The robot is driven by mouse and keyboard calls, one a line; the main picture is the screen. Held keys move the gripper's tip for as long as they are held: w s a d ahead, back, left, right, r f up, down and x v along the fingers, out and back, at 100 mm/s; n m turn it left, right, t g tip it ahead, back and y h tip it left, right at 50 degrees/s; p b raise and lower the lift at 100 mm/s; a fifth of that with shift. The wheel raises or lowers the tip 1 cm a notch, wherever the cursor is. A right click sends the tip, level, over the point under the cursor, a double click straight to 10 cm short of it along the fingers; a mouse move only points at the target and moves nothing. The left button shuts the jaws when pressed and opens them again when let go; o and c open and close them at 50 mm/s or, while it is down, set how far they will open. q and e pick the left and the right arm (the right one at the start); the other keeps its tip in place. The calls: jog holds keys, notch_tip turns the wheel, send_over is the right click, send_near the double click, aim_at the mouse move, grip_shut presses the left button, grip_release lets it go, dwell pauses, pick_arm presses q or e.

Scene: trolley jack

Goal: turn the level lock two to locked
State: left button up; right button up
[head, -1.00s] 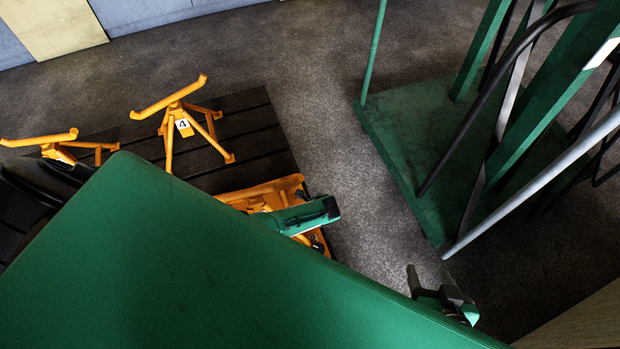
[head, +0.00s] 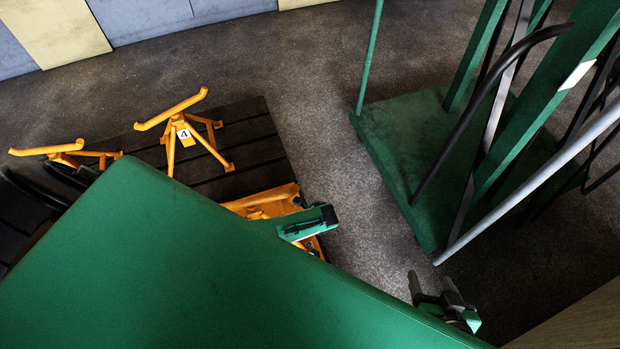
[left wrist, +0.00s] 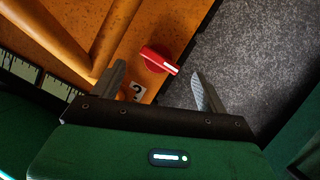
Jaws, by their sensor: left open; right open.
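A red knob (left wrist: 160,60) with a white stripe sits on an orange plate (left wrist: 128,32) in the left wrist view. In the head view the orange jack (head: 262,204) is partly covered by my own green parts, and the knob cannot be made out. My right gripper (head: 433,286) is open and empty over the floor.
A green trolley (head: 400,135) with upright posts and bars stands at right. Bare grey floor (head: 330,150) lies between.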

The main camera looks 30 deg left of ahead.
pick_arm(q)
jog(key=r+p, duration=0.1)
jog(key=d+r, duration=0.1)
jog(key=r+p, duration=0.1)
jog(key=shift+w+d+r+p, duration=0.2)
jog(key=shift+w+r+p, duration=0.1)
jog(key=shift+r+p, duration=0.1)
pick_arm(e)
jog(key=r, duration=0.1)
jog(key=d+r, duration=0.1)
jog(key=r, duration=0.1)
jog(key=shift+d+r, duration=0.25)
jog(key=shift+d, duration=0.05)
pick_arm(q)
jog(key=shift+s, duration=0.1)
pick_arm(e)
jog(key=shift+s, duration=0.1)
pick_arm(q)
jog(key=shift+s+f, duration=0.15)
jog(key=shift+f, duration=0.05)
